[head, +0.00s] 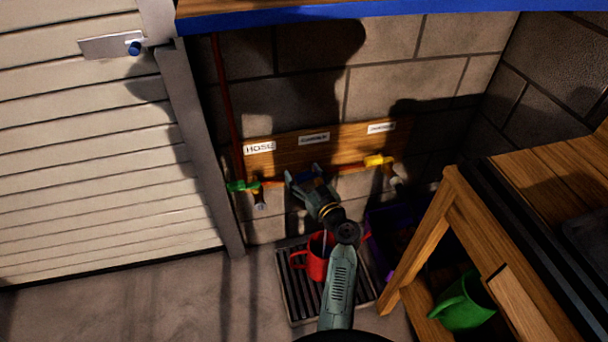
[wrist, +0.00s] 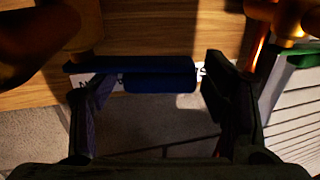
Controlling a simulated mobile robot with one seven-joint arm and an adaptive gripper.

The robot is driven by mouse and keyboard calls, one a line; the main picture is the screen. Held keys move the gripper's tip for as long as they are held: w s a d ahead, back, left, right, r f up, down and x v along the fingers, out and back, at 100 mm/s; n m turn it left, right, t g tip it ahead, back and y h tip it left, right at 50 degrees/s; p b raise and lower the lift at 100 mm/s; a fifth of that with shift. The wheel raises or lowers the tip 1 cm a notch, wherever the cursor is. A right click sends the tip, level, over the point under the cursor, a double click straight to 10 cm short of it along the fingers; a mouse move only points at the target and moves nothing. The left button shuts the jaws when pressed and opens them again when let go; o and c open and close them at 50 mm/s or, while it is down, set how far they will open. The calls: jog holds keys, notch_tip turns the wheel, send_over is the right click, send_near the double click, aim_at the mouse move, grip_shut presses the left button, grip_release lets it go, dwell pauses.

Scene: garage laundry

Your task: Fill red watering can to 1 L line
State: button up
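The red watering can (head: 316,258) stands on a dark slatted grate on the floor, below the middle tap and partly hidden by my arm. My gripper (head: 304,178) is at the middle tap on the wall pipe and hides most of it. In the wrist view, a blue tap lever (wrist: 150,78) lies across the space between my fingers (wrist: 160,100). The fingers are apart, the right one close to the lever's end. A thin pale streak shows above the can; I cannot tell whether it is water. The 1 L line cannot be made out.
A green-handled tap (head: 242,185) is left under the HOSE label (head: 260,147), a yellow-handled tap (head: 378,161) right. A wooden bench (head: 430,225) stands at right, with a green can (head: 464,302) on its lower shelf. A purple crate (head: 382,222) sits beside the grate (head: 302,305). Floor at left is clear.

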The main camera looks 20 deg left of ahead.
grip_shut()
dwell(0.8)
